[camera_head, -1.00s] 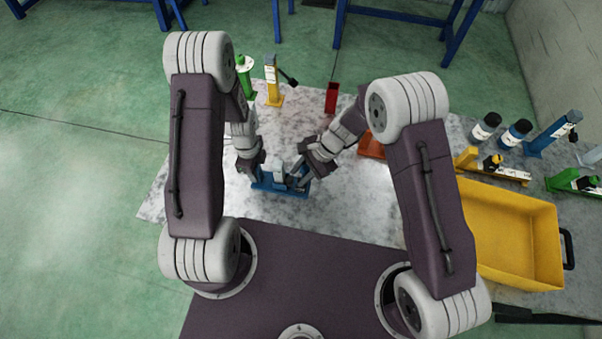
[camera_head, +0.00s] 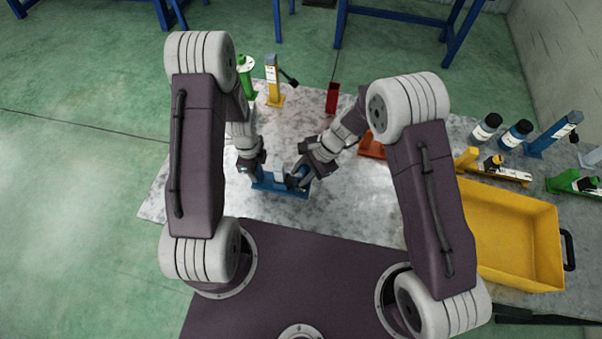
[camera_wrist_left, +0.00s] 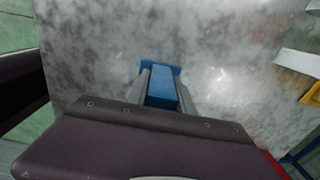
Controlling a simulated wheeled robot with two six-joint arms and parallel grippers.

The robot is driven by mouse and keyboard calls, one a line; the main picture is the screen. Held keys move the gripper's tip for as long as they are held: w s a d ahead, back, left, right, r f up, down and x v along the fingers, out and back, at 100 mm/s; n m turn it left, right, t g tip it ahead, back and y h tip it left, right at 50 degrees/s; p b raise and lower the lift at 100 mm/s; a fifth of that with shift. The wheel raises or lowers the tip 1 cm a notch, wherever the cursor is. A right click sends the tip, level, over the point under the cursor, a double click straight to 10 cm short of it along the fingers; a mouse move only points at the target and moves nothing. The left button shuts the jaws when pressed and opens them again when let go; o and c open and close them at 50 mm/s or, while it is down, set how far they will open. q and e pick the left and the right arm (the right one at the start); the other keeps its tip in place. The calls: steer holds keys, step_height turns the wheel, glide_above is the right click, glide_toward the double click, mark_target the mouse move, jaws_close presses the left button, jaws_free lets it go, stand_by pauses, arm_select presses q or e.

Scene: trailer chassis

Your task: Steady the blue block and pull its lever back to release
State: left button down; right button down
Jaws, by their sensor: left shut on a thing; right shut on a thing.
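The blue block (camera_head: 283,189) lies on the grey mottled table close to my body, in the middle of the head view. My left gripper (camera_head: 255,174) is shut on its left end. In the left wrist view the two fingers (camera_wrist_left: 162,90) lie on either side of a blue upright part of the block (camera_wrist_left: 161,72). My right gripper (camera_head: 302,175) is at the right part of the block, shut on what seems to be its lever. The lever itself is mostly hidden by the gripper.
A yellow bin (camera_head: 515,235) stands at the right. A red upright piece (camera_head: 332,98), a yellow post (camera_head: 272,82) and a green post (camera_head: 246,76) stand at the back. An orange-red part (camera_head: 371,147) lies right of my right gripper. The table (camera_head: 225,205) is bare in front of the block.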

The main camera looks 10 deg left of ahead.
steer(key=shift+w, duration=0.1)
steer(key=c, duration=1.1)
jaws_free()
steer(key=v, duration=1.2)
